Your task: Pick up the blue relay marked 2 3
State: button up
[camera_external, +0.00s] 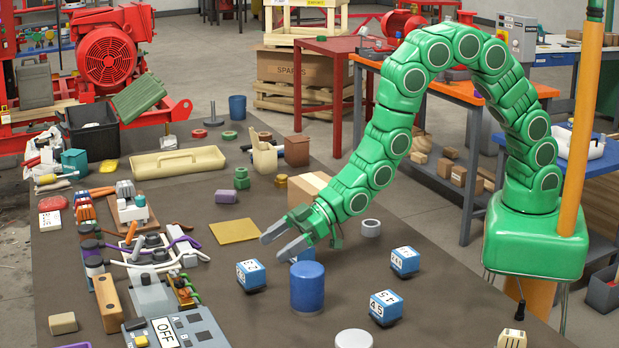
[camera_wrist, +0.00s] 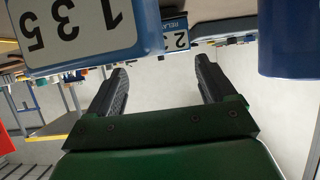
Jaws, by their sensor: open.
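Several blue relays with white number labels stand on the dark bench. The one left of the blue cylinder (camera_external: 251,275) seems to show a 2 and a 3, but its print is small. In the wrist view, which looks upside down, a relay marked 1 3 5 (camera_wrist: 75,28) is close at upper left. Behind it a partly hidden relay (camera_wrist: 176,40) shows RELAY and a 2; the rest is covered. My gripper (camera_external: 275,242) is open and empty above the bench, its fingers (camera_wrist: 160,88) apart from the relays.
A blue cylinder (camera_external: 307,287) stands close below my gripper. Two more relays, one marked 4 5 (camera_external: 386,308) and one farther back (camera_external: 405,261), stand to the right. A yellow plate (camera_external: 234,231) lies left. Wiring and parts crowd the bench's left side.

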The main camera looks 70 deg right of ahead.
aim_at(258, 263)
jog(key=shift+s+a+f+y, duration=0.1)
jog(key=shift+a+f+y, duration=0.1)
jog(key=shift+a, duration=0.3)
jog(key=shift+s+a+f+y, duration=0.1)
jog(key=shift+a+f, duration=0.05)
jog(key=shift+a, duration=0.35)
jog(key=shift+x, duration=3.75)
jog(key=shift+r, duration=0.15)
jog(key=c, duration=1.1)
jog(key=shift+c, duration=0.2)
